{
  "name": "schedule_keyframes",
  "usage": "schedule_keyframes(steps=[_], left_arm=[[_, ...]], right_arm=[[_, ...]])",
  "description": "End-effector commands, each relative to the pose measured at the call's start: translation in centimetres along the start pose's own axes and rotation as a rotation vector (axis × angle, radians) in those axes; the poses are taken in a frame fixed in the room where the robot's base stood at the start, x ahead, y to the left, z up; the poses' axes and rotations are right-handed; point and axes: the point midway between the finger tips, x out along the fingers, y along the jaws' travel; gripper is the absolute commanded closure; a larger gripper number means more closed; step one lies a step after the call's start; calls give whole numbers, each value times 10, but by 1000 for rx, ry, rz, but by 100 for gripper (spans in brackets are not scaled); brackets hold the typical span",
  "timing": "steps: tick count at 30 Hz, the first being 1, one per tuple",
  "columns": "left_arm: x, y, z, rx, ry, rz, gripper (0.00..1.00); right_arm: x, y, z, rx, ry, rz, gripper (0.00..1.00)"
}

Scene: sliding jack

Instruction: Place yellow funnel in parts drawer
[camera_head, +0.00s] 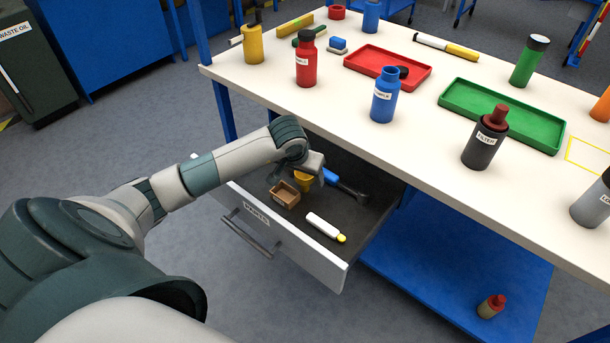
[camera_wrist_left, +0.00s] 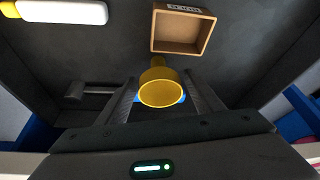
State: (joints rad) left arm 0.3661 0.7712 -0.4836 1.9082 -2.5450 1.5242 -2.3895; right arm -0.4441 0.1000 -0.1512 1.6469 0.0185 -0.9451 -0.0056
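The yellow funnel (camera_head: 304,181) is inside the open parts drawer (camera_head: 333,272), wide mouth up, below my left gripper (camera_head: 311,170). In the left wrist view the funnel (camera_wrist_left: 160,88) is between the two fingers of my left gripper (camera_wrist_left: 161,90), its mouth facing the camera. Slivers of blue show between funnel and fingers on both sides, so the fingers look open around it. I cannot tell whether the spout touches the drawer floor. My right gripper is not in view.
The drawer also holds a small brown box (camera_head: 284,194), a white tube with yellow end (camera_head: 325,227) and a blue-handled hammer (camera_head: 346,185). The white tabletop (camera_head: 430,150) overhangs behind my wrist, with bottles and red and green trays on it.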

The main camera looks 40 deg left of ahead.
Motion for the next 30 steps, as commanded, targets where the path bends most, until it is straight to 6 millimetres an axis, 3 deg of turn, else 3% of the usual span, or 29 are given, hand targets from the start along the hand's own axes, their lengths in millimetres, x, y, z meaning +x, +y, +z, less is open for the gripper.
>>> schedule_keyframes(steps=[8, 17, 22, 30], left_arm=[[0, 0, 0, 0, 0, 0, 36], [-5, 0, -2, 0, 1, 0, 36], [-29, -1, -3, 2, 5, -1, 36], [-79, -1, -3, 2, 5, -1, 36]], right_arm=[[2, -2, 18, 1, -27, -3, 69], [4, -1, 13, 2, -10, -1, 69], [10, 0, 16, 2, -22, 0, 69], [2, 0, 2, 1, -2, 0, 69]])
